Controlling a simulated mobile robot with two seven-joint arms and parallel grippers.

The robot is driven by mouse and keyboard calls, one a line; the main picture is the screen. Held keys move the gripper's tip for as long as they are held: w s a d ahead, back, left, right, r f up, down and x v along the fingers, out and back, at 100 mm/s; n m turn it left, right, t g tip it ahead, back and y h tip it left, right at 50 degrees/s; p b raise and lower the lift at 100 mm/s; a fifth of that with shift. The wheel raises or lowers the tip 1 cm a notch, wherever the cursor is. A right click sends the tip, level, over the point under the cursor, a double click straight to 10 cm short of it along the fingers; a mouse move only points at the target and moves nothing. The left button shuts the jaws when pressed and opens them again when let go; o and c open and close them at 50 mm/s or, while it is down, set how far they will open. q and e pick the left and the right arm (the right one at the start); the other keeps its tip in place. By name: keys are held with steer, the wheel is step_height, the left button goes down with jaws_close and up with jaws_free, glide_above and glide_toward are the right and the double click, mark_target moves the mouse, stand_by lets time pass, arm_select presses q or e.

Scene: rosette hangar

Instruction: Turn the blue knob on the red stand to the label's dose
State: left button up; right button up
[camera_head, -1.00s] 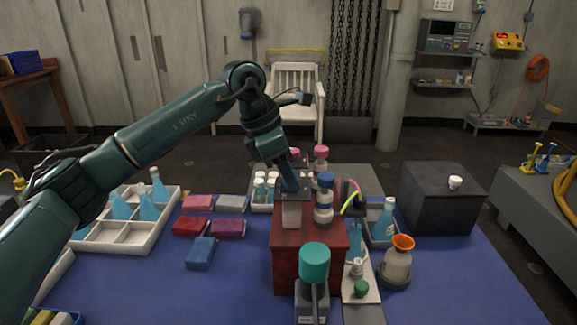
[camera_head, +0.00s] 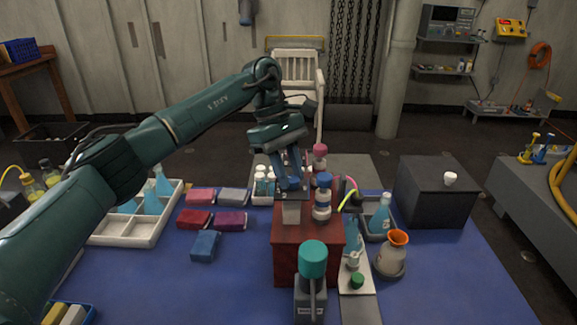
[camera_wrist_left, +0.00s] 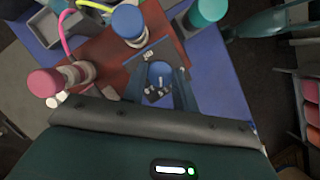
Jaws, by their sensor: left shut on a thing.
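The red stand (camera_head: 292,263) is a reddish-brown block on the blue table, near the middle of the head view. My left gripper (camera_head: 291,187) points down over its top. In the left wrist view its fingers (camera_wrist_left: 158,86) are shut on the blue knob (camera_wrist_left: 160,70), one on each side. The head view hides the knob behind the fingers; a pale grey body (camera_head: 291,213) shows below them. A blue-capped bottle (camera_head: 323,199) stands right beside the gripper. A small label (camera_head: 311,311) shows on the teal-topped dispenser in front; I cannot read it. My right gripper is out of view.
The teal-topped dispenser (camera_head: 313,259) stands close in front of the stand. A pink-capped bottle (camera_head: 320,157) is behind, and an orange-rimmed flask (camera_head: 393,255) is at the right. A white divided tray (camera_head: 133,229) and several coloured packs lie left.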

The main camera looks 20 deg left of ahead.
arm_select(q)
steer(key=m, duration=0.2)
steer(key=m+g+y+p, duration=0.1)
steer(key=m, duration=0.1)
steer(key=shift+w+d+r, duration=0.1)
steer(key=shift+w+d, duration=0.05)
steer(key=shift+m+g+y, duration=0.3)
steer(key=shift+m, duration=0.7)
steer(key=o, duration=1)
steer(key=shift+c, duration=0.2)
